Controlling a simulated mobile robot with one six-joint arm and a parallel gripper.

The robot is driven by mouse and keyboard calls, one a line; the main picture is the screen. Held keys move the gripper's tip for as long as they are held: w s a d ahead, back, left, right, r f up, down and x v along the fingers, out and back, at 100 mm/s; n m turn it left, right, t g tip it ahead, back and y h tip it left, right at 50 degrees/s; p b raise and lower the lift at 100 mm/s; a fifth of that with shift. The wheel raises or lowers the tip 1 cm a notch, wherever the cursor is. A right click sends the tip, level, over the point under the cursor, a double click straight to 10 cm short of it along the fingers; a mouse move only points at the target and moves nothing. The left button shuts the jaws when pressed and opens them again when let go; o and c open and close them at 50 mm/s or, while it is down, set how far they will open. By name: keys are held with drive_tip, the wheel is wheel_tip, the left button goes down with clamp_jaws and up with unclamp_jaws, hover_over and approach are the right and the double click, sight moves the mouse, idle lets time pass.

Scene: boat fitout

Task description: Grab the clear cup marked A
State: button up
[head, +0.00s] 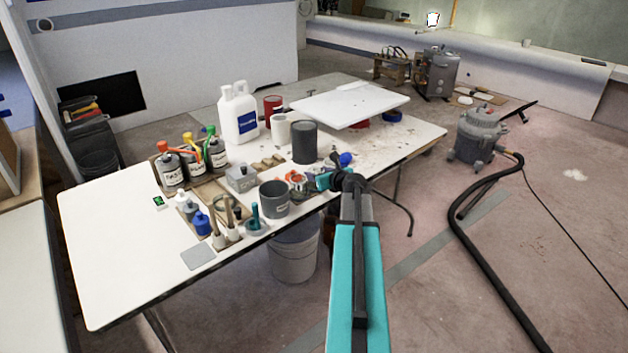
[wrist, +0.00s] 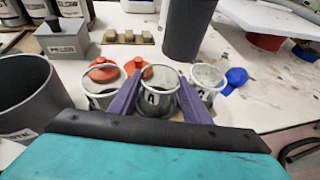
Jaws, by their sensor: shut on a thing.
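The clear cup marked A (wrist: 158,101) stands upright in the middle of the wrist view, its dark letter facing me. My gripper (wrist: 157,92) has one purple finger on each side of this cup and is shut on it. A similar clear cup (wrist: 98,91) stands just left of the fingers, and another (wrist: 208,79) just right of them; any letters on them cannot be read. In the head view my gripper (head: 322,180) is over the front edge of the white table (head: 110,240), and the arm and gripper mostly hide the cups.
Close by are a dark grey pot (wrist: 30,98), orange-red round pieces (wrist: 138,67), a blue piece (wrist: 237,77) and a tall dark canister (wrist: 187,28). A grey box (head: 241,179) and several bottles stand farther left. The table's left end is mostly clear.

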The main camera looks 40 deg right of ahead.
drive_tip(key=shift+r, duration=0.1)
drive_tip(key=shift+r, duration=0.75)
drive_tip(key=s+a+r, duration=0.1)
drive_tip(key=s+r, duration=0.2)
drive_tip(key=s, duration=1.3)
drive_tip(key=shift+a+r+b, duration=0.15)
drive_tip(key=shift+a+b, duration=0.05)
drive_tip(key=shift+b, duration=0.25)
